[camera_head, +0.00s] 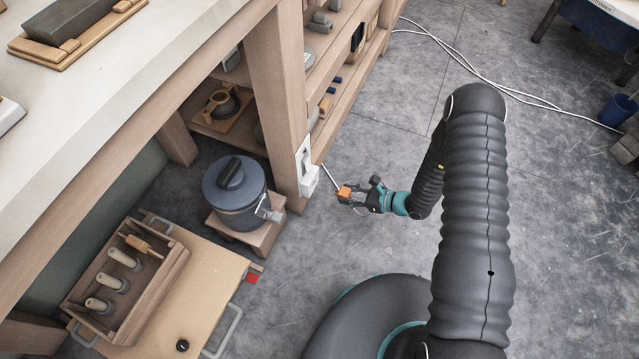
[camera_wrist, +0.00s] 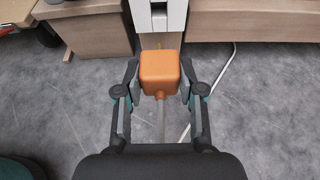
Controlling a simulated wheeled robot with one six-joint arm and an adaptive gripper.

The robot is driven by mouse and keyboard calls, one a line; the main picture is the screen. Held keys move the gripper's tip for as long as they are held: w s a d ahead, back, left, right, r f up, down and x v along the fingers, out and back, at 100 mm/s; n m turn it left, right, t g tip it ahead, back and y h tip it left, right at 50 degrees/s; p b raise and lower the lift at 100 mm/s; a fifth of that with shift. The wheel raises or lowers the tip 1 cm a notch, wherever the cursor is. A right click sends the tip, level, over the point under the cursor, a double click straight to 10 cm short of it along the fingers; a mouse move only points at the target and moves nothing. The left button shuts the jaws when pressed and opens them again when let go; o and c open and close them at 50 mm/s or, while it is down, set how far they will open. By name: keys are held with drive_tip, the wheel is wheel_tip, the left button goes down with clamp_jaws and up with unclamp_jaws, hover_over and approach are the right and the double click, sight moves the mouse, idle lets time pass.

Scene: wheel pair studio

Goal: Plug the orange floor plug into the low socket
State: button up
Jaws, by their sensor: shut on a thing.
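The orange floor plug (camera_head: 344,191) is held in my gripper (camera_head: 353,196), low above the floor. In the wrist view the plug (camera_wrist: 161,74) sits between the two fingers of my gripper (camera_wrist: 161,82), with its cord trailing back toward me. The white low socket (camera_head: 309,182) is on the foot of the wooden bench post. In the head view the plug is to the right of the socket, with a visible gap between them. The wrist view shows the lower part of the socket (camera_wrist: 158,18) just beyond the plug. The plug's front face is hidden.
A white cord (camera_head: 450,50) runs over the floor behind. A lidded grey pot (camera_head: 236,192) stands on a wooden stand left of the post. A wooden crate (camera_head: 165,275) with several handled tools sits at lower left. Open grey floor lies around my gripper.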

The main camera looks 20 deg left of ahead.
sight(340, 190)
drive_tip(key=shift+a, duration=0.1)
drive_tip(key=shift+w+a+b, duration=0.1)
drive_tip(key=shift+a+b, duration=0.7)
drive_tip(key=shift+a, duration=1.9)
drive_tip(key=o, duration=0.5)
drive_tip(key=shift+c, duration=0.2)
clamp_jaws()
